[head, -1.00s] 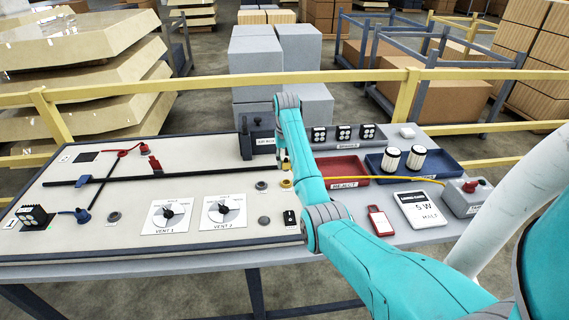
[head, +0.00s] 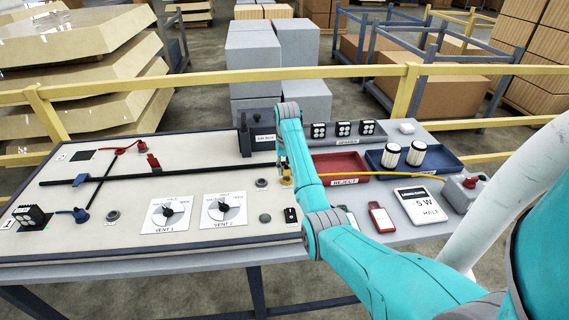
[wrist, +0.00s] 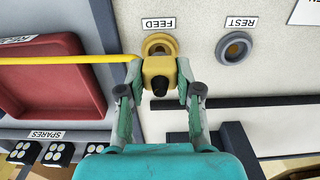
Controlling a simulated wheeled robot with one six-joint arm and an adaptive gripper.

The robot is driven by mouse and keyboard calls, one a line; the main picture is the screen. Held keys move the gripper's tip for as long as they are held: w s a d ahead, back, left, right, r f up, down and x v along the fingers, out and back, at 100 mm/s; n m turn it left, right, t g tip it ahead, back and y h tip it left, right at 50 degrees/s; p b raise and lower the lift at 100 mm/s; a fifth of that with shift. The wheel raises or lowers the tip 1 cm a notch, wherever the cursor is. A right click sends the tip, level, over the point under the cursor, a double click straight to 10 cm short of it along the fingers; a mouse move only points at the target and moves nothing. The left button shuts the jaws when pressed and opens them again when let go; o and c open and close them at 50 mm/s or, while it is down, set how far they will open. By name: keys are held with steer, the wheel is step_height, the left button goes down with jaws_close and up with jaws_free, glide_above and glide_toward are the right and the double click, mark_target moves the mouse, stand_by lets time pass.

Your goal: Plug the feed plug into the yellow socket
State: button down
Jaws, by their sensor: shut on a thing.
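The feed plug (wrist: 157,70) is a yellow block with a black round end, held between the two fingers of my gripper (wrist: 160,88) in the wrist view. Its yellow cable (wrist: 60,60) runs off to the left there. The yellow socket (wrist: 160,43), a ring under the FEED label, shows just beyond the plug, which partly covers it. I cannot tell whether the plug touches the socket or is in it. In the head view the plug (head: 286,182) is low over the board beside my arm, and the fingers are mostly hidden.
A grey socket marked REST (wrist: 234,48) is close beside the yellow one. The red REJECT tray (head: 341,164) and a blue tray (head: 440,160) with two white cylinders lie right of my arm. The cable leads to a grey box (head: 463,190). Vent dials (head: 168,212) are at the front.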

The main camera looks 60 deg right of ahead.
steer(key=shift+f, duration=0.55)
steer(key=shift+f, duration=0.5)
stand_by(1.6)
steer(key=c, duration=0.7)
jaws_free()
